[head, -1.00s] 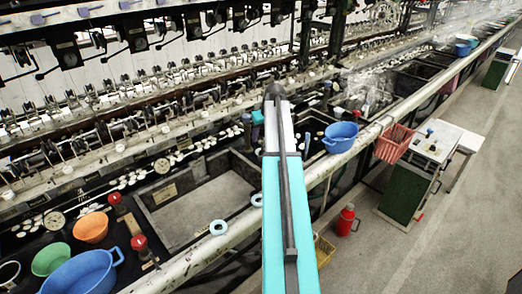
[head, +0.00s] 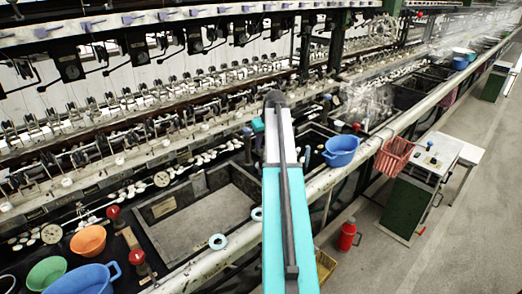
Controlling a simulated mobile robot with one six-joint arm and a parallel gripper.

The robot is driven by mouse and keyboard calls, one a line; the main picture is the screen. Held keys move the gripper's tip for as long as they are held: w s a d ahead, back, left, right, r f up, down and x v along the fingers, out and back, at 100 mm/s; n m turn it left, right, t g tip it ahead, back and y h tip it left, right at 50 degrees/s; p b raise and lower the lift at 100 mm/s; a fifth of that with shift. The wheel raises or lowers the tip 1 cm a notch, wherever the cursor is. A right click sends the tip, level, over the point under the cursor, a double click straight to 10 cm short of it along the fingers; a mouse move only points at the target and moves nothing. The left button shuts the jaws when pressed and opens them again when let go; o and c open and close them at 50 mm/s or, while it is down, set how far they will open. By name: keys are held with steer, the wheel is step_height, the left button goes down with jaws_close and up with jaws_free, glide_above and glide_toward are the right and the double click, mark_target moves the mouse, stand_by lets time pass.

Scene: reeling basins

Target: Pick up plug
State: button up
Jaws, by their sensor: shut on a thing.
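My arm (head: 285,180), a cyan and white link with a dark end, rises through the middle of the head view. My gripper is not in view; the arm's links hide it or it lies beyond them. No plug can be made out for sure. Two red-topped knobs (head: 138,257) stand on the dark bench at the left of a grey rectangular basin (head: 190,222). A thin dark upright post (head: 247,145) stands beyond that basin's far right corner. Whether any of these is the plug I cannot tell.
An orange bowl (head: 88,240), a green bowl (head: 46,272) and a blue basin (head: 85,278) sit at lower left. A blue tub (head: 341,151) and red basket (head: 394,158) are at right.

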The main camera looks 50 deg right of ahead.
steer(key=shift+r+b, duration=0.8)
steer(key=shift+r, duration=3)
steer(key=shift+w+a, duration=0.1)
steer(key=w+a+f+n, duration=0.1)
steer(key=w+a, duration=0.2)
steer(key=a, duration=1.1)
steer(key=w+a+n+y, duration=0.1)
steer(key=w+a, duration=0.2)
steer(key=a, duration=1)
steer(key=w+a+f+n, duration=0.1)
steer(key=w+a, duration=0.2)
steer(key=a, duration=1.1)
steer(key=s+a, duration=0.3)
steer(key=a, duration=1.1)
steer(key=shift+s+a+f+n, duration=0.2)
steer(key=shift+f+n, duration=0.15)
steer(key=shift+n, duration=0.05)
steer(key=shift+d, duration=0.1)
